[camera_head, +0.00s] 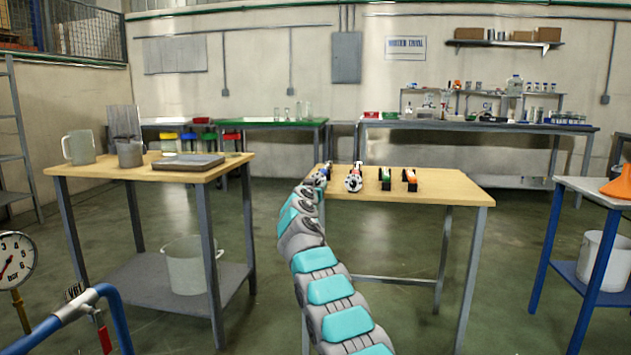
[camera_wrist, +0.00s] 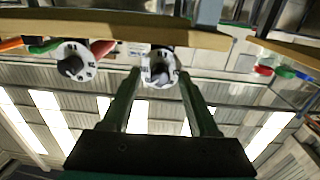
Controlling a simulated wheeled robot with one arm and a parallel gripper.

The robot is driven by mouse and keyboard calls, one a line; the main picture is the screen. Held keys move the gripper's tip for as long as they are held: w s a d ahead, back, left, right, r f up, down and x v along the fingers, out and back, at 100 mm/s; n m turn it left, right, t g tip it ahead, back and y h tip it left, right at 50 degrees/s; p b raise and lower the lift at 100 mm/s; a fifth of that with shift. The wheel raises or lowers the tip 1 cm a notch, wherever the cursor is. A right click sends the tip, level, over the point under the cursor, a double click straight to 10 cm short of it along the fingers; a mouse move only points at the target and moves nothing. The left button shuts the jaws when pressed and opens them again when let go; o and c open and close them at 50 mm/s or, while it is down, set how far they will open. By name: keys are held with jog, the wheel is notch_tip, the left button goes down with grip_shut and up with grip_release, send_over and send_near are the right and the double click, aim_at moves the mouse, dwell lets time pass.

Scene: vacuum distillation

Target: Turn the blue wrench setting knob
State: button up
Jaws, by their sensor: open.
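The blue wrench (camera_head: 325,170) lies at the left end of the wooden table, mostly hidden behind my gripper in the head view. In the wrist view, which is upside down, a white dial with a dark centre (camera_wrist: 160,68) faces me at the table edge; by its place in the row it is the blue wrench's setting knob. My gripper (camera_wrist: 159,76) is open, with one finger on each side of this dial. Whether the fingers touch it cannot be told. The blue handle is hidden in the wrist view.
A red wrench with a white dial (camera_head: 354,181) lies just right of it; its dial is close in the wrist view (camera_wrist: 77,62). Green (camera_head: 385,178) and orange (camera_head: 410,179) tools lie farther right. The right part of the wooden table (camera_head: 455,188) is clear.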

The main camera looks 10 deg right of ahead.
jog(key=shift+w, duration=0.1)
grip_shut()
dwell(0.6)
